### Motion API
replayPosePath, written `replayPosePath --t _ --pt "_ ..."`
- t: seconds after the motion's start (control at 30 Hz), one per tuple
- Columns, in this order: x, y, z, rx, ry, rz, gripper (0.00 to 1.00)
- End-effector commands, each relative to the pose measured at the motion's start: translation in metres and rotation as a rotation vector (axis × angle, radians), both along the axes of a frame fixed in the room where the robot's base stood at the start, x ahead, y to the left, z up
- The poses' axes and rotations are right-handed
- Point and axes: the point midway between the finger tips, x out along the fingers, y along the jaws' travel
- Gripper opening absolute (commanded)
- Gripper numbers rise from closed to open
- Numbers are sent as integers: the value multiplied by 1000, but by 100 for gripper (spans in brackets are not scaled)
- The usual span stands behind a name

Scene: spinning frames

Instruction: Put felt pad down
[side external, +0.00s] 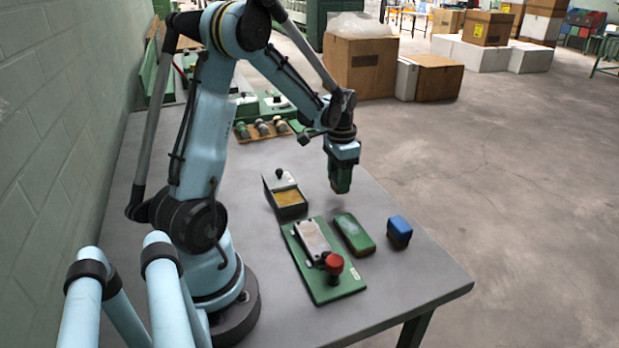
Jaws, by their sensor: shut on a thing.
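My gripper (341,178) hangs above the grey table, pointing down, behind the green board and the green block. It is shut on the felt pad, a small piece mostly hidden by the green fingers; only a little brownish material shows at their tips. There is a visible gap between the fingertips and the tabletop.
Below the gripper are a grey box with a yellowish inside (289,199), a green board (328,288) with a white plate and red knob, a green block (354,234) and a blue-topped block (399,231). The grey tabletop (425,285) is clear at the front right.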

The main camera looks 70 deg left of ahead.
Motion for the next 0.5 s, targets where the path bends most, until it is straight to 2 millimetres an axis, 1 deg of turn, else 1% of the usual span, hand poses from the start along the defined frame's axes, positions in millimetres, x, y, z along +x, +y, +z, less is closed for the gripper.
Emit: replayPosePath --t 0.03,0.13,0.5 --pt "0 0 -7 0 0 0 12" --pt "0 0 -14 0 0 0 12" --pt "0 0 -17 0 0 0 12"
